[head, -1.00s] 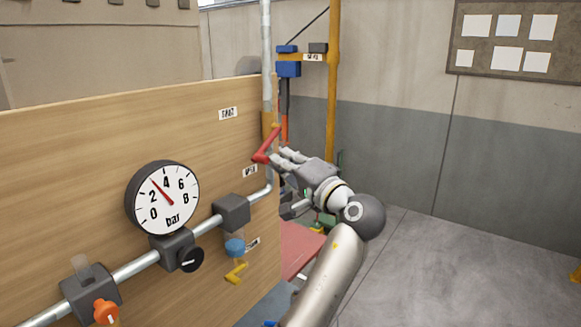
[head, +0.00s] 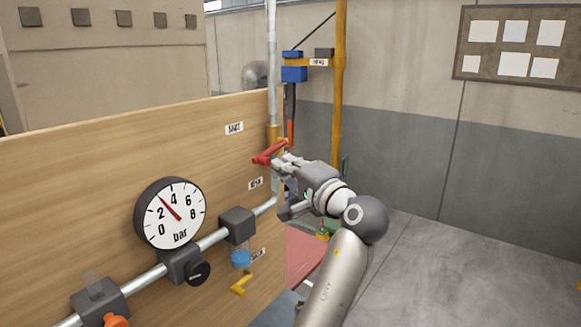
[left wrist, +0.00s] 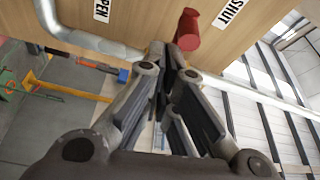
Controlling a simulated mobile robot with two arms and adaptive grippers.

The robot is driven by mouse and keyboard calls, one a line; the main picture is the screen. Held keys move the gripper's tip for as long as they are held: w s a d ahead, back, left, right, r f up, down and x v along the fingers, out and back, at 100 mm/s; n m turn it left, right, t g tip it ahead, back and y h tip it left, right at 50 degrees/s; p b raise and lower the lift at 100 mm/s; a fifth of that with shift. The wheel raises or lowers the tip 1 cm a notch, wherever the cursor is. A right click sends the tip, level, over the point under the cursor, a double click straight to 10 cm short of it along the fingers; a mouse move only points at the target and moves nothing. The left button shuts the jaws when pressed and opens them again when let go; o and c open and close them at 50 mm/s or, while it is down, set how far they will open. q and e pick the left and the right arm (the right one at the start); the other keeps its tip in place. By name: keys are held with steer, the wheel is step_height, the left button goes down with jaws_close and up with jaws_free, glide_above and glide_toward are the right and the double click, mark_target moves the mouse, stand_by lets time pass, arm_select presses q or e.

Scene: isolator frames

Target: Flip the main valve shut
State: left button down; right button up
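The main valve's red lever (head: 267,154) sits on a brass body (head: 274,133) on the upright pipe at the board's right edge. It slants out to the left, between the SHUT label (head: 234,128) above and the OPEN label (head: 256,183) below. My left gripper (head: 283,162) is at the lever's right, its fingertips at or very near it. In the left wrist view, the red grip (left wrist: 187,30) shows just past the fingers (left wrist: 172,72), nearer SHUT than OPEN. The fingers are drawn together, with nothing clearly between them. Exact contact is hidden. My right gripper is not in view.
A pressure gauge (head: 170,214) and the lower pipe (head: 212,240) with fittings and a yellow lever (head: 241,285) stand on the wooden board (head: 100,150). A yellow post (head: 338,90) stands behind. The floor (head: 430,280) at right is clear.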

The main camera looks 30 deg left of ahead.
arm_select(q)
steer(key=shift+s+a, duration=0.25)
steer(key=shift+s, duration=0.05)
